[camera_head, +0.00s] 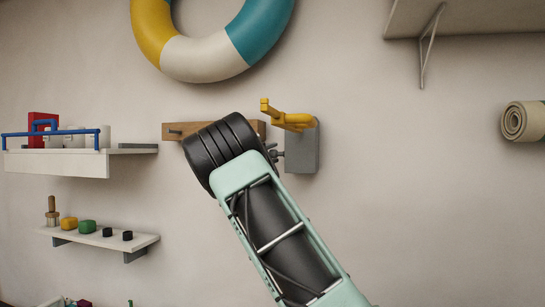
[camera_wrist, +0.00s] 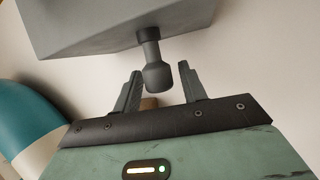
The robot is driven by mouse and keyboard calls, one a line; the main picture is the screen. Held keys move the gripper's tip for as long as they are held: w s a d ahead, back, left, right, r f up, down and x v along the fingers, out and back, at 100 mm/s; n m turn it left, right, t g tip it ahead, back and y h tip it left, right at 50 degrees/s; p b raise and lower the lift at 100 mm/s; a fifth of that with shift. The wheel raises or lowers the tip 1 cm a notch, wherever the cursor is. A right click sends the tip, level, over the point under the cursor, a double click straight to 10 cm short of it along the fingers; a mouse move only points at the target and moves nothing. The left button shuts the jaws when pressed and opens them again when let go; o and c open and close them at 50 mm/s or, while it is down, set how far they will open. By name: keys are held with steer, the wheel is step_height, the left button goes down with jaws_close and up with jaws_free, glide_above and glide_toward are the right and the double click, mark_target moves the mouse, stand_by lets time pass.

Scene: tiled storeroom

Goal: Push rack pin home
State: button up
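The rack pin (camera_wrist: 158,76) is a dark grey stem with a thick rounded knob. It sticks out from a grey block (camera_wrist: 110,22), whose side also shows in the head view (camera_head: 303,150), fixed to the wall. My gripper (camera_wrist: 160,68) is open, with its two fingers on either side of the knob and a visible gap at each side. In the head view my wrist hides most of the gripper, and the pin is hard to make out there. A yellow hooked arm (camera_head: 290,120) projects from the top of the grey block.
A wooden peg rail (camera_head: 190,130) lies left of the block, partly behind my arm. A ring buoy (camera_head: 205,58) hangs above. Shelves with small items (camera_head: 85,163) are at the left. A rolled mat (camera_head: 525,121) is at the right. The wall below the block at right is bare.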

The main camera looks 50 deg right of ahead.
steer(key=shift+a, duration=0.1)
steer(key=shift+a+f+b, duration=0.2)
steer(key=shift+a+b, duration=0.1)
steer(key=shift+b, duration=0.05)
steer(key=b+v, duration=0.8)
steer(key=v, duration=0.8)
steer(key=shift+a, duration=0.3)
steer(key=shift+r, duration=0.1)
